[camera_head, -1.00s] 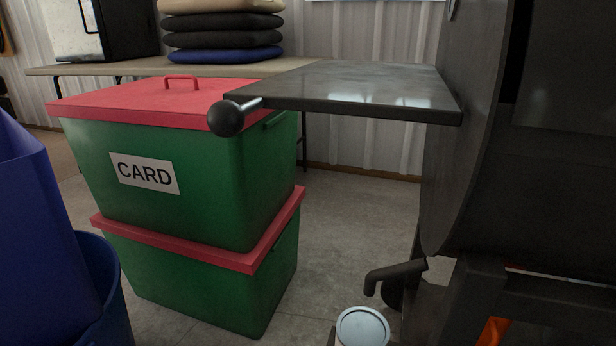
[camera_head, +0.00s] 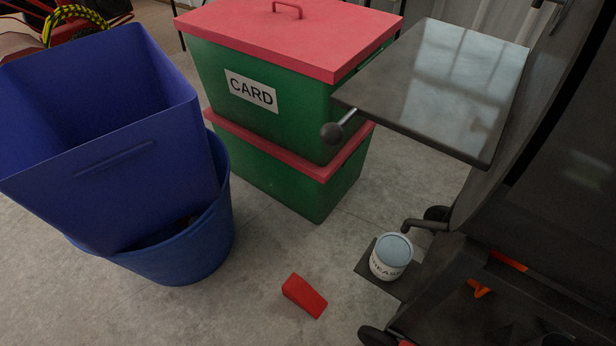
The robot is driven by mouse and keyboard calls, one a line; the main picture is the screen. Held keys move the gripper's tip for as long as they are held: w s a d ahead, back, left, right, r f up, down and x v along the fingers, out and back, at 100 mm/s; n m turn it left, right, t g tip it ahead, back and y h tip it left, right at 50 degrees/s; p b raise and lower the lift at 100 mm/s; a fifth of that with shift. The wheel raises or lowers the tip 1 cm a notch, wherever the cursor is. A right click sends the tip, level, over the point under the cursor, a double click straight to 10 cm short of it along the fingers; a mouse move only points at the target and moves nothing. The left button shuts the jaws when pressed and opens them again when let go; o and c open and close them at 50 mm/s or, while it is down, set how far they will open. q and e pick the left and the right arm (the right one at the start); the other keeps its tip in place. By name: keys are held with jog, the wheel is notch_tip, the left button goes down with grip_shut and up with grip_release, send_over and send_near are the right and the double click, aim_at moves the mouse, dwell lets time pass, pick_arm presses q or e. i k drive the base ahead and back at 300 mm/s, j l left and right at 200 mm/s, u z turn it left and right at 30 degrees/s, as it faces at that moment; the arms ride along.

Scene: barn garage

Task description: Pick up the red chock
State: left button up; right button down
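The red chock (camera_head: 304,295) is a small wedge lying on the concrete floor in the lower middle of the head view. It lies between the blue tub on its left and the dark grill-like machine on its right, apart from both. Its thicker end is toward the upper left and it slopes down to the lower right. Nothing covers it. Neither of my grippers shows in the head view.
A blue bin (camera_head: 110,150) sits in a blue tub (camera_head: 190,255) at left. Stacked green boxes with red lids (camera_head: 290,35) stand behind. The dark machine (camera_head: 560,220) has a side shelf (camera_head: 440,85) and a tin (camera_head: 390,258) on its low ledge. Floor around the chock is clear.

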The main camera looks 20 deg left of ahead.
aim_at(298, 290)
jog(key=k+l+u, duration=0.1)
jog(key=l+u, duration=0.25)
jog(key=k+l+u, duration=0.1)
jog(key=u, duration=0.25)
jog(key=k+l+u, duration=0.15)
jog(key=u, duration=0.2)
